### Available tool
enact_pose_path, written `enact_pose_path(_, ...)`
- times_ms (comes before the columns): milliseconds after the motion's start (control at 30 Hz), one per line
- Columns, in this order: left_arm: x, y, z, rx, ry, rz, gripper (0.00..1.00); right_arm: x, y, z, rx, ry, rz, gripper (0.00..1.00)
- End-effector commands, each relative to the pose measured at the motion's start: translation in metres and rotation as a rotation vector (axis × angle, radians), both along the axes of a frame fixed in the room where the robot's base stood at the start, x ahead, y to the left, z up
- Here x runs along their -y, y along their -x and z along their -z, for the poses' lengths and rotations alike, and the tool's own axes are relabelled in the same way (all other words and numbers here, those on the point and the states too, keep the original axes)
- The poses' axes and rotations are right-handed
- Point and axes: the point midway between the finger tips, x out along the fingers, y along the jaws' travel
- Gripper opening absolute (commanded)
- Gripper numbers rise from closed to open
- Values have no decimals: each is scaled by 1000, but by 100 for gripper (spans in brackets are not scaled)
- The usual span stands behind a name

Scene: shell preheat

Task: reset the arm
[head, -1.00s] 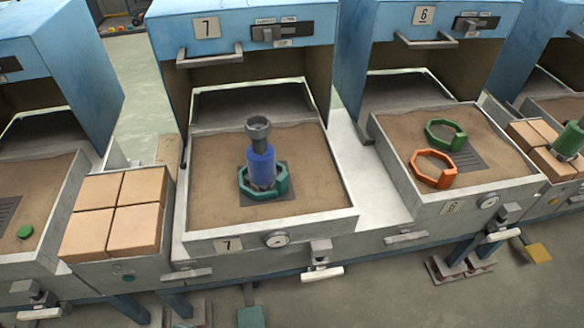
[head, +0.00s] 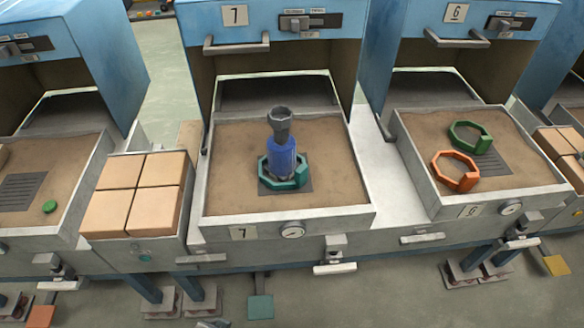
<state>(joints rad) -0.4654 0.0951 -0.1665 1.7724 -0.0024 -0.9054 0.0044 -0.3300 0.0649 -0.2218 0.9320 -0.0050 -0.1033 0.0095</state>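Neither of my grippers can be made out in the head view. A blue cylinder with a grey flared top (head: 281,143) stands upright on the sand of station 7. A teal ring-shaped clamp (head: 298,180) lies around its base, over a dark grate. The station 7 sand tray (head: 330,217) has a grey metal rim. A small grey piece (head: 212,323) just shows at the bottom edge; I cannot tell what it is.
Station 6's tray (head: 440,210) holds a green ring (head: 484,144) and an orange ring (head: 467,181). Tan blocks (head: 154,208) fill a box left of station 7. A green disc (head: 49,207) lies in the left tray. Pedals, including a teal one (head: 260,307), sit on the floor.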

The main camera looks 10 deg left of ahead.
Motion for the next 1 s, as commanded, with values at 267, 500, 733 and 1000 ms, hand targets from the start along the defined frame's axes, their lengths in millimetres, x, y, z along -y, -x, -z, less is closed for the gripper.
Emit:
enact_pose_path(267,8,22,97,34,19,15,85,0,0,0,0,0,0,31)
enact_pose_path(500,10,55,158,69,34,30,85,0,0,0,0,0,0,31)
enact_pose_path(733,9,76,181,89,42,37,85,0,0,0,0,0,0,31)
enact_pose_path(1000,9,80,184,94,44,39,85,0,0,0,0,0,0,31)
